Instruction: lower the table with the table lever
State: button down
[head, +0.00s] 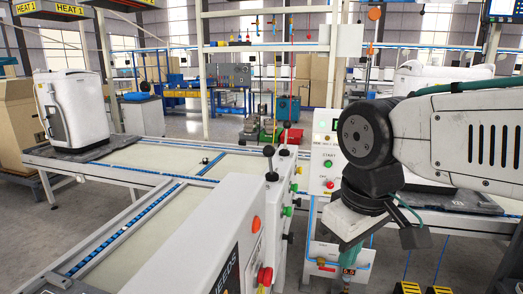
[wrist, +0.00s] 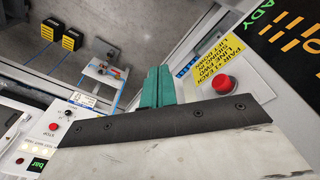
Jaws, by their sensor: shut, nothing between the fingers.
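A lever with a black ball knob (head: 268,151) stands up from the grey-white control box in the middle of the head view. A second dark-knobbed lever (head: 286,125) stands behind it. I cannot tell which is the table lever. The table (head: 165,226), with a cream top and blue roller strips, lies left of them. My gripper (wrist: 157,86) shows as two teal fingers side by side in the wrist view, shut and empty. A pale panel with a dark edge covers much of that view.
The control box carries a red button (wrist: 222,84) beside a yellow label. A panel with start and off buttons (head: 327,163) stands near my arm. Yellow-black pedals (wrist: 72,38) sit on the floor. A white appliance (head: 72,108) stands on the line at left.

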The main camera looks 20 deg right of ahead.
jog(key=w+a+r+n+t+h, duration=0.1)
jog(key=w+a+r+n, duration=0.4)
jog(key=w+r+n, duration=0.3)
jog(key=w+a+r+n+t+h, duration=0.1)
jog(key=w+a+r+n, duration=0.3)
jog(key=w+r+n, duration=0.4)
jog(key=w+n+h, duration=0.1)
jog(key=w+n, duration=0.4)
jog(key=n, duration=0.3)
jog(key=shift+w+a+n+t, duration=0.3)
jog(key=shift+w+a+t, duration=0.1)
jog(key=shift+f, duration=0.1)
send_near(270, 161)
jog(key=shift+f, duration=2.1)
jog(key=shift+a, duration=0.35)
jog(key=shift+r, duration=0.1)
